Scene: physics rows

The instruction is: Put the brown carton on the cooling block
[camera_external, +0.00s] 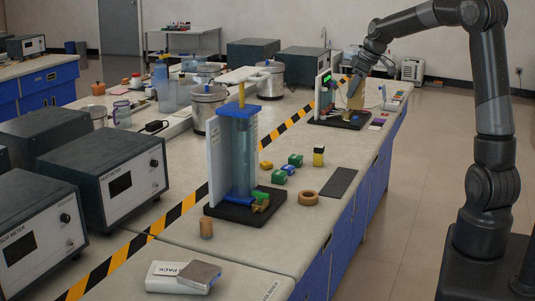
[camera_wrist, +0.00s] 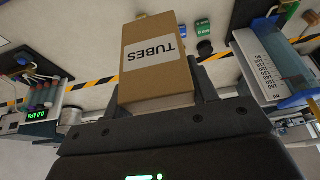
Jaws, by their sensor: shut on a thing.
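The brown carton (camera_wrist: 155,60) fills the middle of the wrist view, with a white label reading TUBES upside down. My gripper (camera_wrist: 157,100) is shut on it, a finger at each side. In the external view my gripper (camera_external: 356,88) is at the far end of the bench, and the carton (camera_external: 355,101) shows as a small tan shape beside the stand with a green display. The gap beneath it is hard to judge.
A tall blue-tinted column (camera_external: 241,155) on a black base stands mid-bench. Grey meters (camera_external: 105,170) line the left.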

